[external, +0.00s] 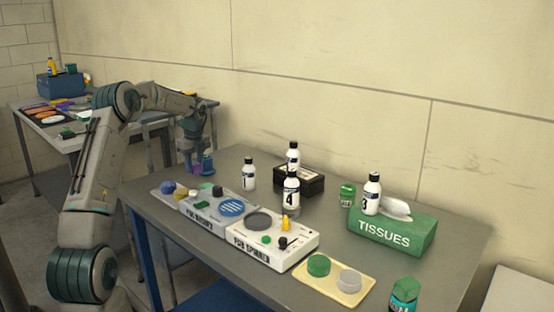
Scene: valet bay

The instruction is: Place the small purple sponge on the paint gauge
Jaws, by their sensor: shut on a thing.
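My gripper (197,170) points down over the left end of the near grey table, close above its surface. It is shut on a small purple thing, which looks like the small purple sponge (206,163); the fingers partly hide it. I cannot pick out the paint gauge for certain among the small objects.
A grey panel (167,203) with several knobs and a white box marked "PAD SPINNER" (258,259) lie right of my gripper. Bottles, a black box (316,183), a green tissue box (409,238) and a yellow tray (345,294) stand further right. A cluttered table (29,120) stands behind left.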

